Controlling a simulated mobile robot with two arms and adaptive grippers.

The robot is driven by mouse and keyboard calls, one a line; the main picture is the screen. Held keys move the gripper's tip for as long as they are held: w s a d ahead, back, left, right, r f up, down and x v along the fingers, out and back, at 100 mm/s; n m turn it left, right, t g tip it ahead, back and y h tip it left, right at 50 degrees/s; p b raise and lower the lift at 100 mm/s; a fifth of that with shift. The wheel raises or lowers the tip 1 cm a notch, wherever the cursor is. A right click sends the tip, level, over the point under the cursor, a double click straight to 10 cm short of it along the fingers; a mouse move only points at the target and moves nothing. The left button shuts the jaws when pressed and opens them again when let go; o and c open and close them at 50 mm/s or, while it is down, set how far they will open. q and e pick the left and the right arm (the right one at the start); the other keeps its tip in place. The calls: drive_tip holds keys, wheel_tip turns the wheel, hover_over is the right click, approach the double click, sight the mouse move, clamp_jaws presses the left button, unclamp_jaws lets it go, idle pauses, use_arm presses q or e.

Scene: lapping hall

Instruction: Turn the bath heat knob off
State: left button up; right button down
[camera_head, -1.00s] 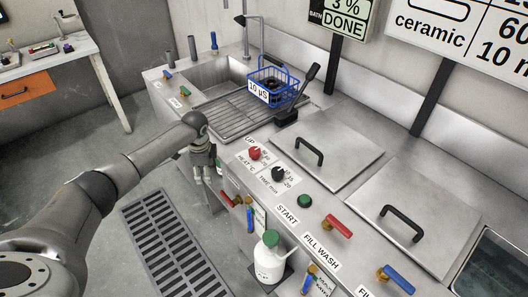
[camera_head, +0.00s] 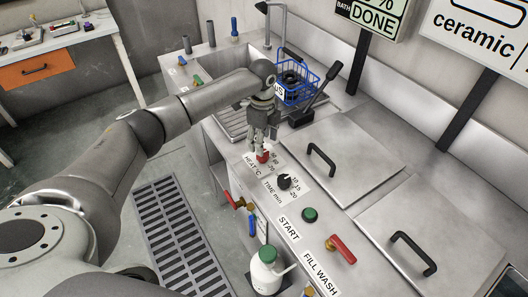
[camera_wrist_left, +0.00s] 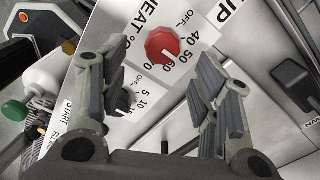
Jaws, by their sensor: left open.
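The red heat knob (camera_head: 263,157) sits on the bath's front panel by the label HEAT °C. In the left wrist view the red knob (camera_wrist_left: 162,43) shows whole, with a dial marked OFF, 40, 50 and 60 around it. My left gripper (camera_head: 261,146) is just above the knob, pointing down, and hides part of it in the head view. In the left wrist view its fingers (camera_wrist_left: 163,85) are spread with nothing between them. Whether they touch the knob cannot be told. My right gripper is not in view.
The black time knob (camera_head: 284,181) is close beside the heat knob. A green start button (camera_head: 310,214) and a red valve lever (camera_head: 341,249) follow along the panel. Behind are a blue basket (camera_head: 297,89), a black lever (camera_head: 318,100) and a lid with a black handle (camera_head: 321,160).

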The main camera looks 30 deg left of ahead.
sight(263, 157)
use_arm(q)
wheel_tip(263, 157, down, 4)
drive_tip(key=shift+r, duration=0.2)
wheel_tip(263, 157, down, 2)
drive_tip(key=shift+w+d+f+p, duration=0.1)
drive_tip(key=shift+w+f+p, duration=0.05)
drive_tip(key=shift+f+p, duration=0.15)
drive_tip(key=shift+f, duration=0.5)
drive_tip(key=c, duration=1)
drive_tip(key=shift+c, duration=0.2)
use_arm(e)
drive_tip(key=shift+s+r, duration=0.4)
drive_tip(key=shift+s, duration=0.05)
